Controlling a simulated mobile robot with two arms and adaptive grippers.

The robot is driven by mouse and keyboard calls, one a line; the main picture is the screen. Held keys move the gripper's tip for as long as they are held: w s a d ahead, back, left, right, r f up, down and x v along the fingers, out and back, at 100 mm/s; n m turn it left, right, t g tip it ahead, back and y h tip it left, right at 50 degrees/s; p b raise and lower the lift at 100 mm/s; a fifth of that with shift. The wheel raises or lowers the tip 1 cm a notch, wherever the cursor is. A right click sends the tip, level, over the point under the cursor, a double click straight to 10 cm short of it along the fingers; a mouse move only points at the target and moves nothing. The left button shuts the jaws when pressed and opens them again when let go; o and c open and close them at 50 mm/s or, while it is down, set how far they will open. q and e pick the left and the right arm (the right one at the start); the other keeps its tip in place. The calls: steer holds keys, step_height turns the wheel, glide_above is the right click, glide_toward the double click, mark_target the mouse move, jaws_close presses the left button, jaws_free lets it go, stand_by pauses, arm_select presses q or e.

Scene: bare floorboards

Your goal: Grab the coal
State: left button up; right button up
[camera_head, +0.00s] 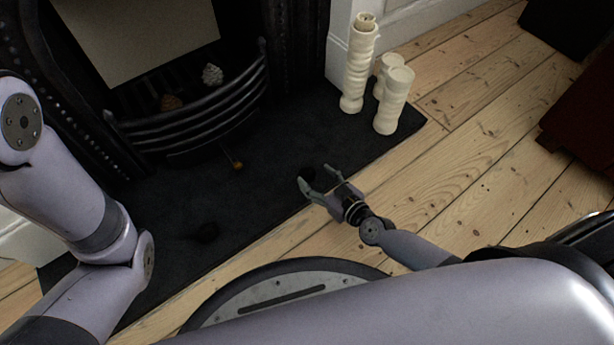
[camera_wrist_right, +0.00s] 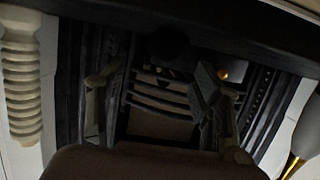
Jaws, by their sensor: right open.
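A dark, rounded lump that looks like coal (camera_head: 308,172) lies on the black hearth slab (camera_head: 270,195), at the fingertips of my right gripper (camera_head: 316,174). In the right wrist view a dark round lump (camera_wrist_right: 168,45) shows ahead, between the spread fingers of the right gripper (camera_wrist_right: 162,84). The right gripper is open, and I cannot tell whether its fingers touch the lump. A second dark lump (camera_head: 205,232) lies farther left on the slab, hard to make out against the black. My left gripper is not in view; only left arm links show.
The fireplace grate (camera_head: 205,112) stands behind the slab, with a brown lump (camera_head: 171,103) and a pale lump (camera_head: 212,74) in it. Several cream candles (camera_head: 358,65) stand at the slab's right end. Bare floorboards (camera_head: 470,165) lie open to the right; dark red furniture (camera_head: 585,125) is beyond.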

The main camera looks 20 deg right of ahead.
mark_target(309, 173)
steer(key=x, duration=0.1)
steer(key=b+x, duration=0.1)
steer(key=x, duration=0.1)
steer(key=shift+w+a+f, duration=0.2)
steer(key=shift+f, duration=0.1)
steer(key=c, duration=1.3)
